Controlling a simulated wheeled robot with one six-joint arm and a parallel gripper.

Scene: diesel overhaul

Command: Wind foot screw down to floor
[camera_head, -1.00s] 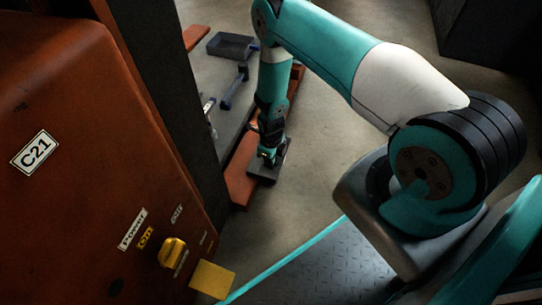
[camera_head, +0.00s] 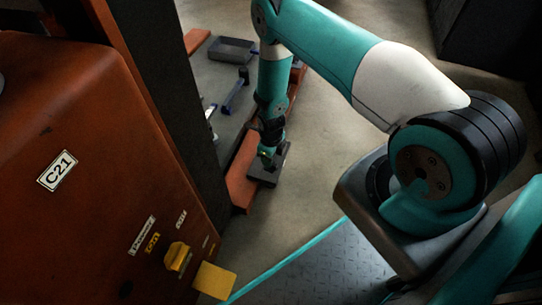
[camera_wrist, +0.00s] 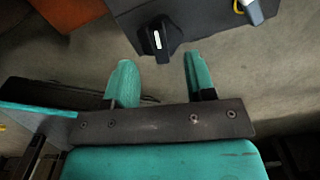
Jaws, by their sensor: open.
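My gripper (camera_wrist: 160,60) is open, with its two teal fingers apart and nothing held. In the wrist view a black knob (camera_wrist: 157,38) with a white mark, which may be the foot screw's handle, lies between and just beyond the fingertips. It sits at the edge of a dark grey block (camera_wrist: 195,18). Neither finger clearly touches it. In the head view my gripper (camera_head: 268,152) points down at a dark grey block (camera_head: 263,177) low by the floor; the knob cannot be made out there.
A grey knob with yellow (camera_wrist: 252,10) is at the wrist view's upper right. An orange beam (camera_head: 240,185) lies beside the block. An orange cabinet marked C21 (camera_head: 90,215) stands at left, with a yellow knob (camera_head: 178,256). A dark tray (camera_head: 232,50) lies behind. Floor (camera_head: 330,120) right of the gripper is clear.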

